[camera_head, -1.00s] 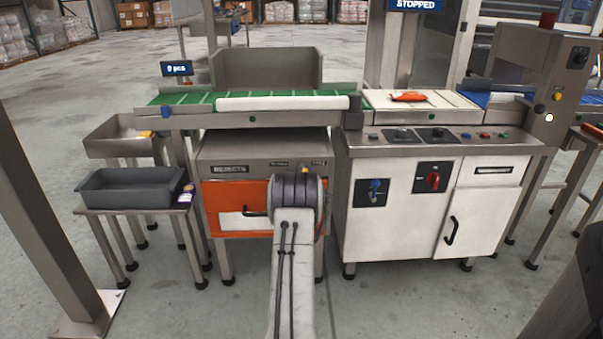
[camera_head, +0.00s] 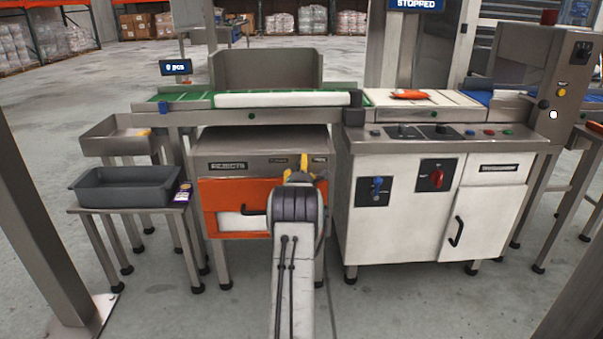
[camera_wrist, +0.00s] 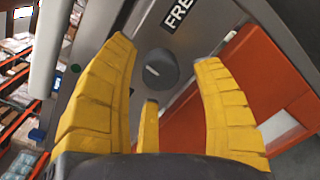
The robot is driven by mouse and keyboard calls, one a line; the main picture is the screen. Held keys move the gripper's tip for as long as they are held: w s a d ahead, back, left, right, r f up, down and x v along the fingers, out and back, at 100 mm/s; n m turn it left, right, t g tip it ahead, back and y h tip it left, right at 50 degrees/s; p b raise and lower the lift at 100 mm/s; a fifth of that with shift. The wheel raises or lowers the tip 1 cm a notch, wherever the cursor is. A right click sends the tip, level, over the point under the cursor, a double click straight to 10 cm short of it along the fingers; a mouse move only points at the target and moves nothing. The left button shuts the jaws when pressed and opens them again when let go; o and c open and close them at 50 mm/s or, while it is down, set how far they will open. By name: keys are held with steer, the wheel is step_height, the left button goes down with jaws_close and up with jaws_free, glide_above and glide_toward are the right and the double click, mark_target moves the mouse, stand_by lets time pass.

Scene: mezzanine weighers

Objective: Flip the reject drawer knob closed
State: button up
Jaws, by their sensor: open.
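In the head view my gripper (camera_head: 300,178) is at the right part of the cabinet's grey front (camera_head: 262,160), hiding the knob. The orange drawer front (camera_head: 228,192) with a dark handle (camera_head: 252,210) is below; it also shows in the wrist view (camera_wrist: 262,72). I cannot tell how far the drawer is out.
A white cabinet (camera_head: 410,225) with a blue handle (camera_head: 376,187) and red knob (camera_head: 437,178) stands close right. A conveyor (camera_head: 180,104) runs above. A grey bin (camera_head: 125,190) sits on a stand at left. Open floor lies in front.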

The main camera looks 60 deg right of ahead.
steer(key=shift+w+d, duration=0.2)
steer(key=shift+d, duration=0.1)
steer(key=c, duration=1.2)
